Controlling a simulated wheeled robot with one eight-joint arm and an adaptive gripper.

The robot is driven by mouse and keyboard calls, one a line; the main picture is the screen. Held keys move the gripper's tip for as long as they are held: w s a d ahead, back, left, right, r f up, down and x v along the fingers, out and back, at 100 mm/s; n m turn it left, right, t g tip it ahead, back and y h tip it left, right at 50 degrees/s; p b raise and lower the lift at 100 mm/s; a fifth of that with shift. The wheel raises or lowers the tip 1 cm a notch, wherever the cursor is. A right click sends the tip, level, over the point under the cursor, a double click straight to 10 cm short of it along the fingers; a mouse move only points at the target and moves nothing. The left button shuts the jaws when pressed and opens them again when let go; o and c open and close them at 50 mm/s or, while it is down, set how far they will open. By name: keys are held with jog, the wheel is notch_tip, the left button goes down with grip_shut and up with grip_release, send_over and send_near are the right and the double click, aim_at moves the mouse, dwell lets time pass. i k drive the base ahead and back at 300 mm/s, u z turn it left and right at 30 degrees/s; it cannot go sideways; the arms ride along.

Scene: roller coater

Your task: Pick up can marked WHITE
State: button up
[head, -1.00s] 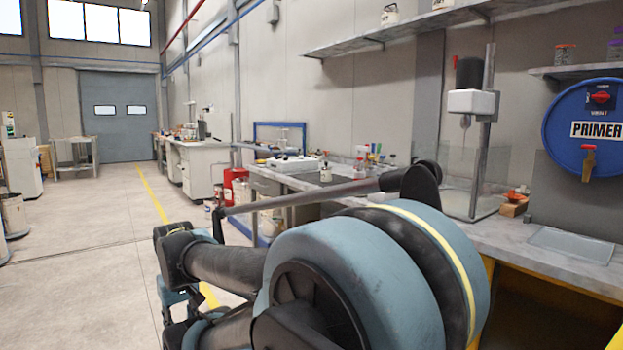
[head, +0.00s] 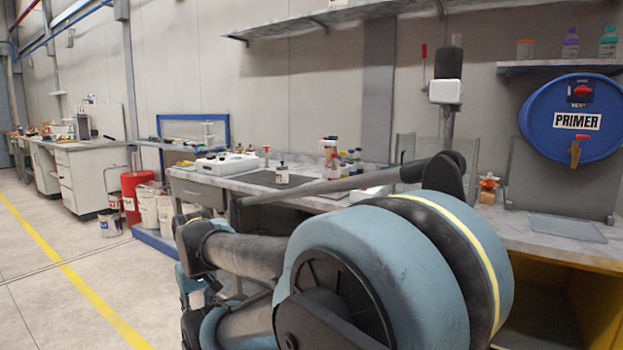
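I cannot make out a can marked WHITE; the labels on the cans are too small to read. A small pale can or jar (head: 282,175) with a dark top stands on the dark mat of the workbench. On the floor at the left, a low can (head: 109,222) and pale buckets (head: 148,209) stand around a red drum (head: 134,192). My folded arm fills the lower middle and hides part of the bench front and floor. I cannot pick out my gripper's fingers in this view.
The workbench (head: 235,182) runs along the wall, with a white device (head: 225,164) and several bottles (head: 330,157) on it. A blue PRIMER drum (head: 570,150) is at the right. The floor at the left is clear around a yellow line (head: 60,267).

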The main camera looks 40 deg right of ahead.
aim_at(282, 173)
jog(key=z, duration=0.6)
jog(key=i, duration=0.85)
jog(key=z, duration=0.5)
